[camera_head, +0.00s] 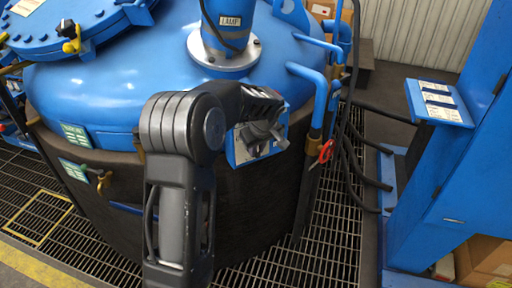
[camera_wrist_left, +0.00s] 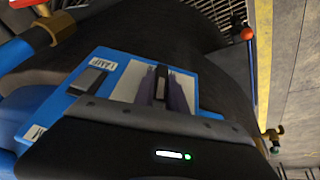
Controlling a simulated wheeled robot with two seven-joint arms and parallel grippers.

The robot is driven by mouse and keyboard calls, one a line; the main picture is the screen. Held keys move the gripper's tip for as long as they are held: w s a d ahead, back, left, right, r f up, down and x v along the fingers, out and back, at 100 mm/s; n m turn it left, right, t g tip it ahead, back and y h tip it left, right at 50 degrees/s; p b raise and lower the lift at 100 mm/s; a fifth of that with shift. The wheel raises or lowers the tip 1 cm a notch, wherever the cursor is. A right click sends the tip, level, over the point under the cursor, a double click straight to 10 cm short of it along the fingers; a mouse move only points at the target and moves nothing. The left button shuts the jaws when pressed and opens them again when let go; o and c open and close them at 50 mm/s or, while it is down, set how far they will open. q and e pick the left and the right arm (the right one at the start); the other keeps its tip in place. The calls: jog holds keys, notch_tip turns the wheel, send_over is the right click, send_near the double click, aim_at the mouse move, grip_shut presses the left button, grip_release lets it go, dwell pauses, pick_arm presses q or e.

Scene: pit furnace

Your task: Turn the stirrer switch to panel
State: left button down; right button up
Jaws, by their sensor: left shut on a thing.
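A small blue switch box (camera_head: 231,150) is on the dark side of the blue vessel, partly hidden behind my left arm. The left wrist view shows the box (camera_wrist_left: 75,113) with a pale plate and a dark switch handle (camera_wrist_left: 162,80). My left gripper (camera_head: 262,133) is at the front of the box. In the left wrist view its two fingers (camera_wrist_left: 161,92) stand on either side of the handle and are shut on it. The fingers hide most of the handle and any position marks by it. My right gripper is not in view.
A dark rocker (camera_wrist_left: 88,80) with a "LAMP" label sits beside the handle. Blue pipes (camera_head: 317,85) and a red-handled valve (camera_head: 325,152) are right of the box. A blue cabinet (camera_head: 440,185) stands further right. Grating floor (camera_head: 330,235) lies between vessel and cabinet.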

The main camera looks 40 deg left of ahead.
pick_arm(q)
jog(key=shift+g+y, duration=0.3)
jog(key=shift+g, duration=0.1)
jog(key=c, duration=1.4)
grip_release()
jog(key=shift+o, duration=0.2)
jog(key=shift+r, duration=0.1)
jog(key=v, duration=0.7)
jog(key=shift+r+b, duration=0.3)
jog(key=shift+d, duration=0.1)
